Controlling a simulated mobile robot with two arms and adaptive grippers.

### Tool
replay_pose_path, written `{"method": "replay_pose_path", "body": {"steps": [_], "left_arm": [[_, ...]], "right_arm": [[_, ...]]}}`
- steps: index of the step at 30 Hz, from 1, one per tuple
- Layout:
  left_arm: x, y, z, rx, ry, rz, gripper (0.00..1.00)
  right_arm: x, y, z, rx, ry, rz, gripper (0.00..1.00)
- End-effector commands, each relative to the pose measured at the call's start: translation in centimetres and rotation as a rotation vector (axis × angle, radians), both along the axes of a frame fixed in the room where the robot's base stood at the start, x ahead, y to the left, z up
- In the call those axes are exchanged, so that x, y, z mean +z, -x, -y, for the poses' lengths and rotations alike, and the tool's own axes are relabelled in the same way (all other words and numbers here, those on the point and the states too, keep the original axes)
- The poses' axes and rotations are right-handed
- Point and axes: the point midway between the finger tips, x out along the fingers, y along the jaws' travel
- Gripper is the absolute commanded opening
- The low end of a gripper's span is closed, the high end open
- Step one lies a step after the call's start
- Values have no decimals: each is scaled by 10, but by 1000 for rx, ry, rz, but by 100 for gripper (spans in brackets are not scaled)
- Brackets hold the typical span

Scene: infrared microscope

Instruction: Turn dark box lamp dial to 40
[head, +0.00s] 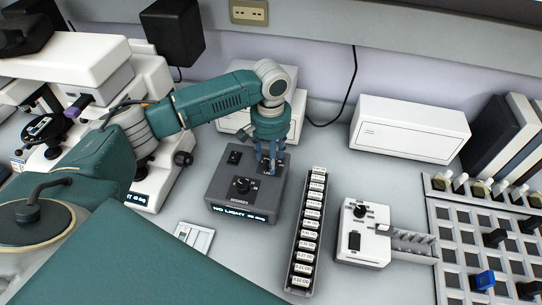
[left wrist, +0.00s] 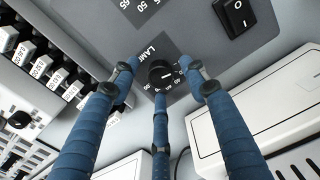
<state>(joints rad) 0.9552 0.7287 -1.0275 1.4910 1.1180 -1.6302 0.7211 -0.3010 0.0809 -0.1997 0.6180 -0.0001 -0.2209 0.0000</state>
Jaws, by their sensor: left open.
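The dark grey box (head: 222,190) stands mid-bench in the head view, with a larger black dial (head: 242,186) and a lit display (head: 239,213) that seems to read "NO LIGHT" and a small number. The lamp dial (left wrist: 161,75) is a small black knob with a white line, beside the label "LAM…" (left wrist: 150,53) in the left wrist view. My left gripper (head: 269,171) points down over the box's back right part. Its three blue fingers (left wrist: 160,80) are spread around the lamp dial, open. They hide part of the scale. I cannot tell whether they touch the knob.
A rocker switch (left wrist: 236,15) is on the same box. A long rack of labelled slides (head: 309,228) and a white device (head: 362,235) stand to the right. White boxes (head: 410,127) are behind; the microscope (head: 150,80) is at left.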

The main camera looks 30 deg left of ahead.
Motion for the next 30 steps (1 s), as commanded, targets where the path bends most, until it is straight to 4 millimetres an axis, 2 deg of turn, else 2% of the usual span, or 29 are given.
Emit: {"method": "replay_pose_path", "body": {"steps": [1,4,11,15,18,25,30], "left_arm": [[-3,0,0,0,0,0,45],[-6,0,0,0,0,2,45],[-7,0,0,0,0,2,45],[-6,0,0,0,0,1,17],[-6,0,0,0,0,1,0],[-5,0,0,-13,-1,-1,0],[-4,1,0,-68,0,-4,0]], "right_arm": [[2,-8,0,0,-1,12,0],[2,-16,-1,0,-2,24,0],[1,-9,0,1,-1,14,0],[1,-1,0,1,0,2,0],[1,3,0,1,1,-4,0],[4,2,0,1,1,-3,0],[15,0,0,1,0,0,0]]}}
